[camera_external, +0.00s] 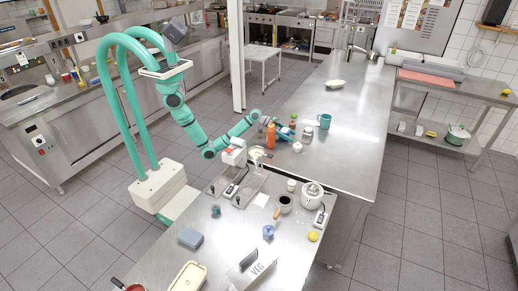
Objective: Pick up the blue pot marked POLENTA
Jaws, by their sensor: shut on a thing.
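A small blue thing (286,133), which looks like the blue pot, is at my gripper on the far metal table. Any POLENTA lettering is too small to read. My gripper (274,124) reaches in from the left, just behind an orange bottle (271,136), and is shut on the blue thing. The fingers are small and partly hidden. I cannot tell whether the pot touches the table. Another small blue pot (268,231) stands on the near table, its marking unreadable.
Close to my gripper stand a grey-topped jar (307,132), a small white pot (297,147) and a teal mug (324,121). The near table holds a scale, a white canister (312,194) and a VEG sign (256,268). The far table's right side is clear.

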